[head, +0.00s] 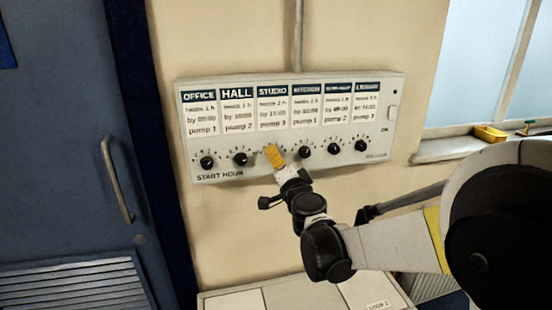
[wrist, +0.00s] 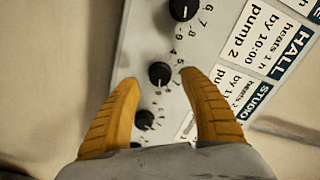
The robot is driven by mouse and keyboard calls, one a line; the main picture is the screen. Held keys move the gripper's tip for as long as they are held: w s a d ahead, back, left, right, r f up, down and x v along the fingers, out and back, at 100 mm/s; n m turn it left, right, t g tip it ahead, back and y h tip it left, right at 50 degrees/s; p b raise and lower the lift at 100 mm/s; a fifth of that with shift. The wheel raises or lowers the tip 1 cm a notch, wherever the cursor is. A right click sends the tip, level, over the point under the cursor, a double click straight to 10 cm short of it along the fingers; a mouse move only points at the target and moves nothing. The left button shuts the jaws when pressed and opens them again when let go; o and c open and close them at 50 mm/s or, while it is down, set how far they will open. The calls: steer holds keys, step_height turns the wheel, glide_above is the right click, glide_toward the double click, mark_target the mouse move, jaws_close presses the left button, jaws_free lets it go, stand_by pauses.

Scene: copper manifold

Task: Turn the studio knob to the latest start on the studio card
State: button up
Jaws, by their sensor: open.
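The studio card (head: 272,108) is in the top row of the white panel in the head view, third from left. I cannot clearly read where the knob's pointer stands.
The hall knob (head: 240,159) and office knob (head: 207,162) are to the left. Other black knobs (head: 333,149) are to the right. A blue door (head: 70,130) with a handle stands left. A white cabinet top (head: 235,301) is below, and a windowsill (head: 455,148) is at right.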

steer(key=v, duration=1)
steer(key=shift+r, duration=0.15)
steer(key=s+d+f+n+g+h, duration=0.1)
steer(key=s+d+f+n+g, duration=0.2)
steer(key=s+d, duration=0.3)
steer(key=s+d+f+n+g+h, duration=0.2)
steer(key=s+d, duration=0.4)
steer(key=s, duration=0.6)
steer(key=s+d+f+n+g+h, duration=0.2)
steer(key=s+d+f+n+g, duration=0.2)
steer(key=s, duration=0.5)
step_height(320, 180, down, 2)
steer(key=shift+s+d+f+g, duration=0.25)
steer(key=shift+d+g, duration=0.45)
steer(key=shift+d, duration=0.3)
